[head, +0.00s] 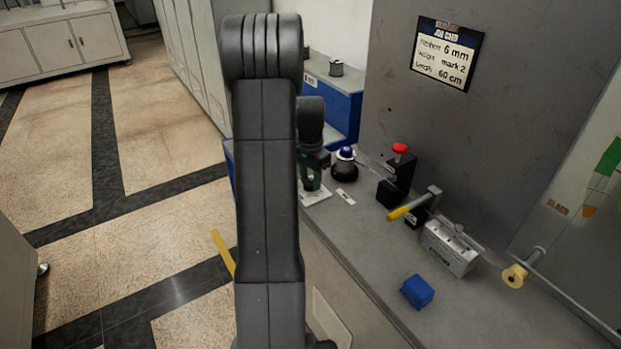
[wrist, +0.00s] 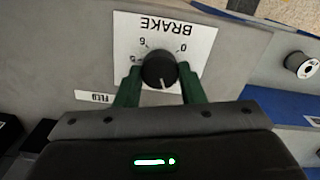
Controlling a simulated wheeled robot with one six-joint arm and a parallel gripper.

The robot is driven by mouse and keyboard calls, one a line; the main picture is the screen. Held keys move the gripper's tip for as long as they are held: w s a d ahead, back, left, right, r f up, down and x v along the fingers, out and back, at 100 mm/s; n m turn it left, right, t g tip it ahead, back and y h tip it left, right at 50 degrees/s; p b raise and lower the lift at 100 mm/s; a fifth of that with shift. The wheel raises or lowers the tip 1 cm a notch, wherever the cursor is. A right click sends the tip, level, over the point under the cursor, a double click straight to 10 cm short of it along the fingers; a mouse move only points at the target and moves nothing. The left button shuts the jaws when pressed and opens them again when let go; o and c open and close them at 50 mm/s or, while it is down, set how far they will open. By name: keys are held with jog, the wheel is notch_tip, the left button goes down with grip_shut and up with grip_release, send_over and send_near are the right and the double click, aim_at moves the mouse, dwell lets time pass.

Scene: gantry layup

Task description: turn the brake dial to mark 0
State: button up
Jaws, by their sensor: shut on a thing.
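The brake dial (wrist: 158,69) is a round black knob on a white card (wrist: 203,38) lettered BRAKE, upside down in the wrist view. Its white pointer line points down in the picture, toward my gripper's palm. The 0 mark (wrist: 182,47) is at the upper right of the knob, away from the pointer. Other numbers show at the upper left and left; the lower marks are hidden. My gripper (wrist: 160,78) has its green fingers shut on the knob's two sides. In the head view my gripper (head: 313,172) is partly behind my arm, and the knob is hidden.
A sign (head: 446,53) reads mark 2. A FEED label (wrist: 95,97) lies near the dial.

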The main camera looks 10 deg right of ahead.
aim_at(310, 182)
jog(key=n, duration=0.5)
jog(key=shift+n, duration=0.3)
jog(key=n, duration=0.5)
jog(key=shift+n, duration=0.3)
jog(key=n, duration=1)
jog(key=shift+a, duration=0.1)
jog(key=shift+n, duration=0.5)
jog(key=o, duration=1)
notch_tip(310, 182, up, 14)
jog(key=shift+f, duration=0.1)
